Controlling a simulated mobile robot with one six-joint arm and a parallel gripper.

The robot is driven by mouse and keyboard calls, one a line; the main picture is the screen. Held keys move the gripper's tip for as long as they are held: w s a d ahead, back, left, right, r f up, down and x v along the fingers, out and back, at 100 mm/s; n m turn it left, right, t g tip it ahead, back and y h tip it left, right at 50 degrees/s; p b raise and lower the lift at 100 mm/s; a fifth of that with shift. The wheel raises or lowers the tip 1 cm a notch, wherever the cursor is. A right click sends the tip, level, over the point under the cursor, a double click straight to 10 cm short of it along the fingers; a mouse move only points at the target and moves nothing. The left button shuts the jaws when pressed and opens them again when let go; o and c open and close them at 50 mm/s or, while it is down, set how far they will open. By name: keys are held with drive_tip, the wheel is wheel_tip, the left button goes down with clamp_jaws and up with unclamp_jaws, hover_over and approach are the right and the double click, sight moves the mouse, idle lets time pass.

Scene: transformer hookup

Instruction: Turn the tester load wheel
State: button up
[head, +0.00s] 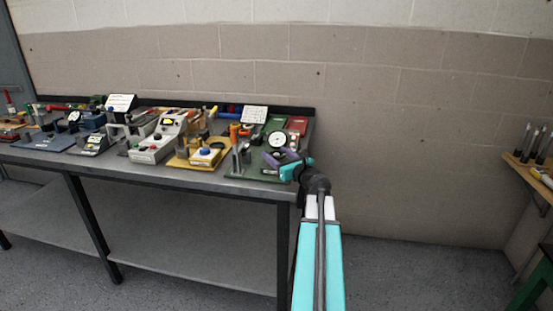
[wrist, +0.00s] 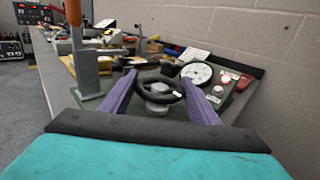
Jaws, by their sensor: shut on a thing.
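The tester has a green base (head: 244,176) near the right end of the bench, with a round white dial (head: 277,139); the dial also shows in the wrist view (wrist: 197,73). The load wheel is a black ring (wrist: 170,98) around a grey hub (wrist: 157,88) in the middle of the wrist view. My gripper (head: 281,158) reaches the tester from the right. In the wrist view its purple fingers (wrist: 159,82) lie on either side of the wheel and are shut on its rim. The wheel is hard to make out in the head view.
A grey post with an orange handle (wrist: 78,45) stands left of the wheel. Several other devices crowd the bench (head: 200,178) to the left. A wall runs behind; a wooden shelf (head: 530,172) is far right.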

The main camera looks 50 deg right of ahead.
drive_tip(key=shift+a+m+g+h, duration=0.1)
drive_tip(key=shift+m+g+h, duration=0.9)
drive_tip(key=shift+m+h, duration=1.05)
drive_tip(key=shift+h, duration=0.65)
drive_tip(key=o, duration=1.1)
drive_tip(key=shift+c, duration=0.2)
